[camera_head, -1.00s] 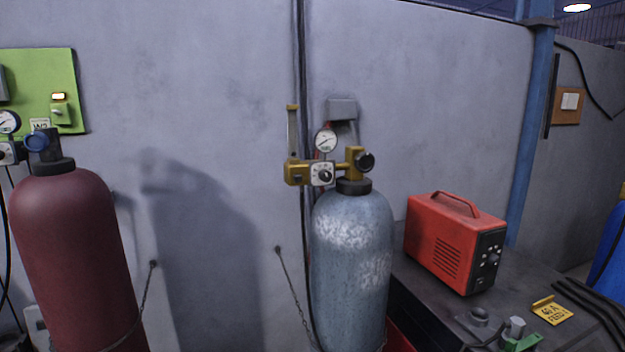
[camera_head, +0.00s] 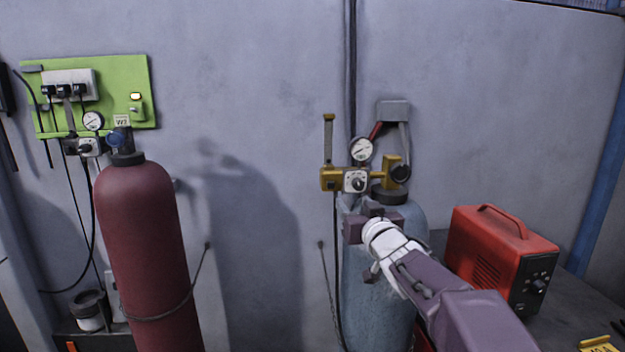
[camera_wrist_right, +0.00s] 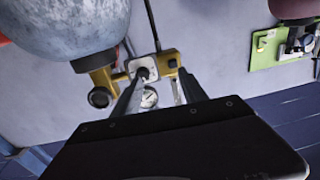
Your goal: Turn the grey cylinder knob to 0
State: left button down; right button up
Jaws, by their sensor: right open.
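The grey gas cylinder (camera_head: 362,285) stands upright against the wall, partly hidden by my right arm. Its brass regulator (camera_head: 331,180) carries a white-faced dial with a dark round knob (camera_head: 358,184) and a round gauge (camera_head: 361,149) above. My right gripper (camera_head: 362,220) is open and empty, just below the knob in the head view. In the right wrist view, which looks upside down, the knob (camera_wrist_right: 143,73) shows near the tip of the left-hand finger of the gripper (camera_wrist_right: 162,75). I cannot tell whether they touch. The dial's marks are too small to read. My left gripper is not in view.
A dark red cylinder (camera_head: 145,240) with a chain stands at the left, beneath a green wall panel (camera_head: 118,85). A red box-shaped unit (camera_head: 490,250) sits on a dark bench (camera_head: 577,308) at the right. Bare wall lies between the cylinders.

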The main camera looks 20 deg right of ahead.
aim_at(359, 186)
jog(key=shift+m+h, duration=0.5)
jog(key=shift+h, duration=0.1)
jog(key=w+d+p, duration=0.1)
jog(key=w+d, duration=0.1)
jog(key=w+d+p, duration=0.1)
jog(key=w, duration=0.2)
jog(key=w+d+r+p, duration=0.1)
jog(key=w+d, duration=0.1)
jog(key=shift+w+d, duration=0.3)
jog(key=shift+w, duration=0.1)
jog(key=shift+s+a+r, duration=0.1)
jog(key=shift+c, duration=0.3)
grip_shut()
